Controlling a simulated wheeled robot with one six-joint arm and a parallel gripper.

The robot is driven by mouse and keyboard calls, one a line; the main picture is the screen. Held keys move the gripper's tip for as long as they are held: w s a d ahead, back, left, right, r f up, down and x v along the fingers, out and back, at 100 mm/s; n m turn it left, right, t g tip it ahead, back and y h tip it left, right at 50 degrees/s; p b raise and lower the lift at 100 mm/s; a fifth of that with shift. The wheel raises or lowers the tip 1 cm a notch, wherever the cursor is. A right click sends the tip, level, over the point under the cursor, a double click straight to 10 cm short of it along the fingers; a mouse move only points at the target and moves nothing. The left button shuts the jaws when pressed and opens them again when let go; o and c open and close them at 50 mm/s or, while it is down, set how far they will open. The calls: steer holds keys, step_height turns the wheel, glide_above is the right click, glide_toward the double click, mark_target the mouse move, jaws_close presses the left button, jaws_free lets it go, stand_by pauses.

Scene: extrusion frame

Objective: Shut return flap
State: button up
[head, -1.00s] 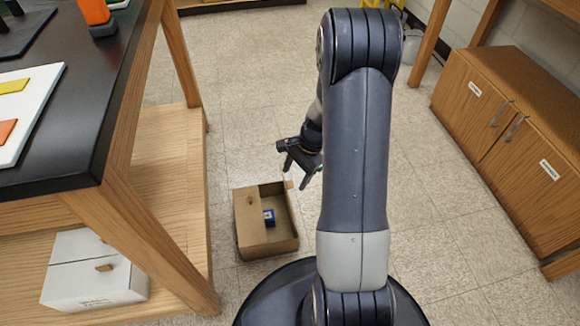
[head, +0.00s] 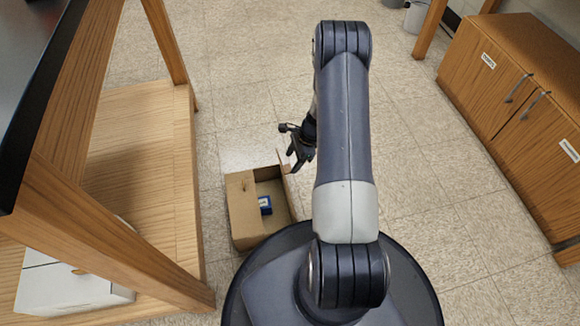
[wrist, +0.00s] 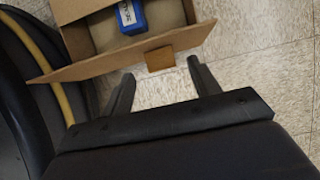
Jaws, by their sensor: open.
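An open cardboard box (head: 233,232) stands on the floor with a blue item (head: 265,205) inside; the item also shows in the wrist view (wrist: 130,16). A panel covers the box's left part in the head view. A flap (wrist: 110,65) with a small tab (wrist: 160,58) sticks out from the box edge in the wrist view, so the box is open there. My gripper (head: 295,160) is open and empty just beyond the box's far right corner. In the wrist view its fingers (wrist: 160,72) point at the flap, with the tab between the tips. I cannot tell whether they touch.
A wooden bench with a dark top (head: 40,80) and a low shelf (head: 150,170) stands on the left. A white box (head: 75,285) sits on that shelf. Wooden cabinets (head: 510,85) stand on the right. Tiled floor (head: 430,190) is clear between them and my base.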

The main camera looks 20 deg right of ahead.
mark_target(287, 169)
steer(key=shift+b+x, duration=0.45)
steer(key=shift+x, duration=1.1)
steer(key=shift+r, duration=0.1)
jaws_close()
